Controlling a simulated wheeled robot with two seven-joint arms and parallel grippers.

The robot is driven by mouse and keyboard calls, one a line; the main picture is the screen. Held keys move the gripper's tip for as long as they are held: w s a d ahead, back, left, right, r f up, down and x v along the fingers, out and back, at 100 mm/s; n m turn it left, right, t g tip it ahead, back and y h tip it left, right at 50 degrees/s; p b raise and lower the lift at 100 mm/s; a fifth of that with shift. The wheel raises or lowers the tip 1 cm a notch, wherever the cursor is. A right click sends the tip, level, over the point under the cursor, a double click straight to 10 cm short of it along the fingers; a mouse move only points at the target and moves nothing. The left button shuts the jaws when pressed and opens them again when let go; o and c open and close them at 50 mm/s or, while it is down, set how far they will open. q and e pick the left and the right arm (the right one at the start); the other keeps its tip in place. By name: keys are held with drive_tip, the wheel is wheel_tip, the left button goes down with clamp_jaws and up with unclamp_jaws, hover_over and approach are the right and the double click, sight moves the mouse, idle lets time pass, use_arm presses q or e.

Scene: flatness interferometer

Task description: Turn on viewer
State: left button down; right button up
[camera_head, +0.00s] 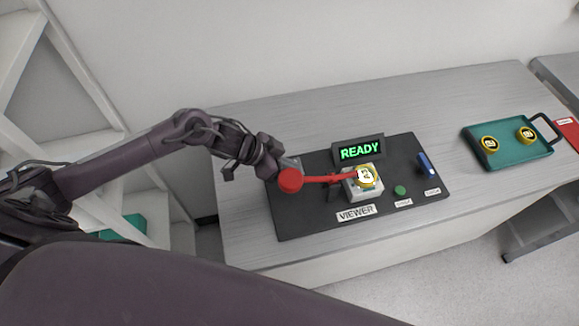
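The viewer is a black panel (300,222) on the grey table, with a "VIEWER" label (357,213) on it. Its display (361,151) shows "READY" in lit green letters. A red lever with a round red knob (290,181) reaches right to a small white stand (350,192), on which a yellow-rimmed white disc (367,176) sits. A green button (400,190) and a blue handle (427,163) are on the panel's right part. My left gripper (287,164) is right at the red knob; whether its fingers grip it is unclear. My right gripper is not in view.
A green tray (508,155) with two yellow-rimmed discs (489,144) (526,134) lies on the table to the right. A red item (566,132) lies beyond it. White shelving (95,90) stands at the left. The table's left end is clear.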

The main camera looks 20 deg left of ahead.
use_arm(q)
drive_tip(key=shift+w, duration=0.35)
drive_tip(key=shift+w+a+r, duration=0.1)
drive_tip(key=shift+w, duration=0.25)
drive_tip(key=shift+a+r, duration=0.1)
drive_tip(key=shift+a, duration=0.05)
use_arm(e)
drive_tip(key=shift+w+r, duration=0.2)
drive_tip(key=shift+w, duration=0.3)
use_arm(q)
drive_tip(key=shift+w, duration=0.1)
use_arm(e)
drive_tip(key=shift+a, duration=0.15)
